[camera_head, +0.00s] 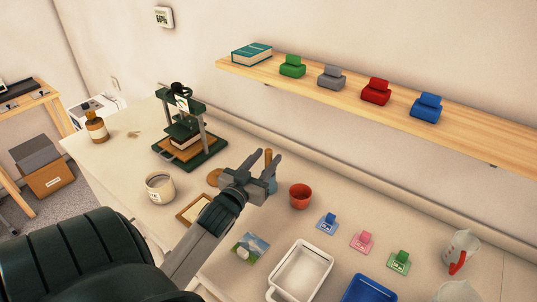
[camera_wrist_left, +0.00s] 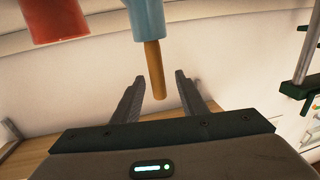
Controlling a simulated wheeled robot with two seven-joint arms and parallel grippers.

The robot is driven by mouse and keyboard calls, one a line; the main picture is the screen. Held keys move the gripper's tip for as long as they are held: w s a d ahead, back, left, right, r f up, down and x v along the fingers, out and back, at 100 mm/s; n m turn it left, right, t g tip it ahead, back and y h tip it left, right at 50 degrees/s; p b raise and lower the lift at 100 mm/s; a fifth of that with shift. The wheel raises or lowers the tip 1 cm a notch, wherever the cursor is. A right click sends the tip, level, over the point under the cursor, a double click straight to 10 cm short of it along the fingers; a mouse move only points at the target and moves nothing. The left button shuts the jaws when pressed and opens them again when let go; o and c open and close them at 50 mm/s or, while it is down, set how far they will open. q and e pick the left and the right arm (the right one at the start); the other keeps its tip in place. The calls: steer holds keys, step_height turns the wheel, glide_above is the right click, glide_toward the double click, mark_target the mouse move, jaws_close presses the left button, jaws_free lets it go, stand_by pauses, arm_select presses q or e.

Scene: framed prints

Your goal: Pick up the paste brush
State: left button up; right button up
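The paste brush shows as a plain wooden handle (camera_head: 268,157) sticking up out of a light blue cup (camera_head: 272,186). In the left wrist view, which looks upside down, the handle (camera_wrist_left: 155,72) points down from the blue cup (camera_wrist_left: 149,20). The brush's other end is hidden inside the cup. My left gripper (camera_head: 267,155) is open, its fingers apart on either side of the handle in both views. In the left wrist view the gripper (camera_wrist_left: 160,77) shows gaps beside the handle, and I see no grip on it. My right gripper is not in view.
A red pot (camera_head: 300,196) stands just right of the cup. A green press (camera_head: 190,140) and a white jar (camera_head: 160,188) are to the left. A white tray (camera_head: 328,259) and small coloured stands are in front and right. The wall shelf (camera_head: 470,135) is behind.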

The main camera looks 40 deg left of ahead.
arm_select(q)
steer(key=shift+w, duration=0.1)
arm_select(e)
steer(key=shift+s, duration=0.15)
